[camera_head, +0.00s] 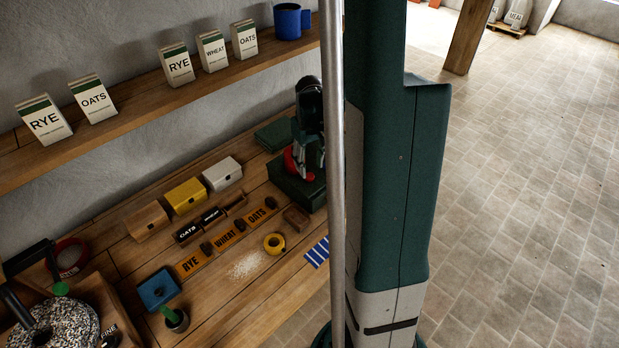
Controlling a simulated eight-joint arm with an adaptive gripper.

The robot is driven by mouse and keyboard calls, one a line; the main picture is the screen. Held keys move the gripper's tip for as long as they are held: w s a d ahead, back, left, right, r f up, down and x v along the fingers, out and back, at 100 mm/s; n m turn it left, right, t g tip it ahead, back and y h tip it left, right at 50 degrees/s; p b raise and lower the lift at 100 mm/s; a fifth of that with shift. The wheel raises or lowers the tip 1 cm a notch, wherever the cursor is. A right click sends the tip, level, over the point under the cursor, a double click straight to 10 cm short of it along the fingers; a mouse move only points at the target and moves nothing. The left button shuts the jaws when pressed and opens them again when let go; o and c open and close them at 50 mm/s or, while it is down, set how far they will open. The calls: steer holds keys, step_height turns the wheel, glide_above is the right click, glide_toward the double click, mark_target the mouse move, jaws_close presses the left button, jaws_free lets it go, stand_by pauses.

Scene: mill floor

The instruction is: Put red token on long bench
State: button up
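The long bench (215,290) is a wooden top along the wall below a shelf. A small dark machine with a green base (298,188) stands toward its far right end. A red curved piece (290,162) shows there; I cannot tell whether it is the red token or part of something else. My gripper (311,158), dark with paler fingers, appears just above the green base, beside the red piece. Its fingertips are too small and dark to tell whether they are open or hold anything. My column and arm hide the bench's right end. No other clear red token shows.
Bare wood shows toward the front edge.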

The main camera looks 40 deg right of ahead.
mark_target(310, 176)
steer(key=shift+f, duration=0.1)
steer(key=shift+w+f, duration=0.1)
steer(key=shift+f, duration=2.4)
steer(key=c, duration=0.8)
